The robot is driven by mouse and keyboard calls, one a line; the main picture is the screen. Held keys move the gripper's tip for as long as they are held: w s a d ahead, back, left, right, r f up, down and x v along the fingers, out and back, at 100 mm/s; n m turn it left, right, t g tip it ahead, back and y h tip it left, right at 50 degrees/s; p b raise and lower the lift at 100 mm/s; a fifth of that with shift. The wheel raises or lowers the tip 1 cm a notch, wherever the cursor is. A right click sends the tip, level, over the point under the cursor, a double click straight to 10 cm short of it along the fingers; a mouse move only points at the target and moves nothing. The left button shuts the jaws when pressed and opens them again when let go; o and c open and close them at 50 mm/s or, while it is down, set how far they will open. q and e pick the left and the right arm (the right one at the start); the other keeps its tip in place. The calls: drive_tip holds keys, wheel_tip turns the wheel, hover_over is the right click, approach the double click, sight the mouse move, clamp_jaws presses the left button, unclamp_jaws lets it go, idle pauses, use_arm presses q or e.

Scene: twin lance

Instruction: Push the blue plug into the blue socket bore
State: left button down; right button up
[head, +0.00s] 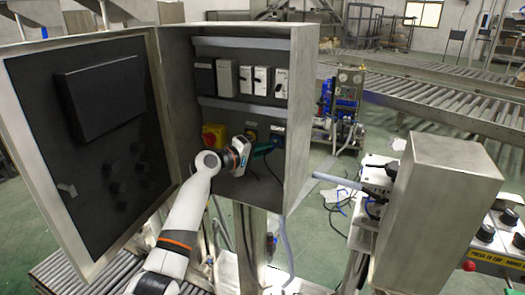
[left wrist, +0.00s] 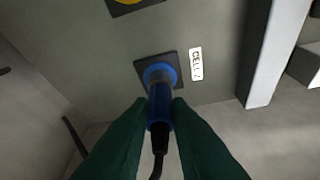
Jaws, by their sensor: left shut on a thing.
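My left gripper (head: 268,148) reaches into the open cabinet, and its green fingers also show in the left wrist view (left wrist: 159,112). It is shut on the blue plug (left wrist: 160,94), with a black cable trailing from the plug's near end. The blue socket (left wrist: 171,69) is a blue ring on a dark square plate, beside a white "CELL 2" label. The plug's front end overlaps the ring and looks lined up with it. The plug hides the bore, so I cannot tell how deep it sits. My right gripper is not in view.
A yellow socket (left wrist: 128,3) sits beside the blue one on the panel. The cabinet (head: 300,120) has side walls around the arm, and its door (head: 90,140) stands open at left. A red and yellow switch (head: 212,136) is left of the gripper. White modules line the cabinet above.

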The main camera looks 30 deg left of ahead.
use_arm(q)
drive_tip(key=c, duration=1.6)
unclamp_jaws()
drive_tip(key=shift+o, duration=0.3)
drive_tip(key=o, duration=0.5)
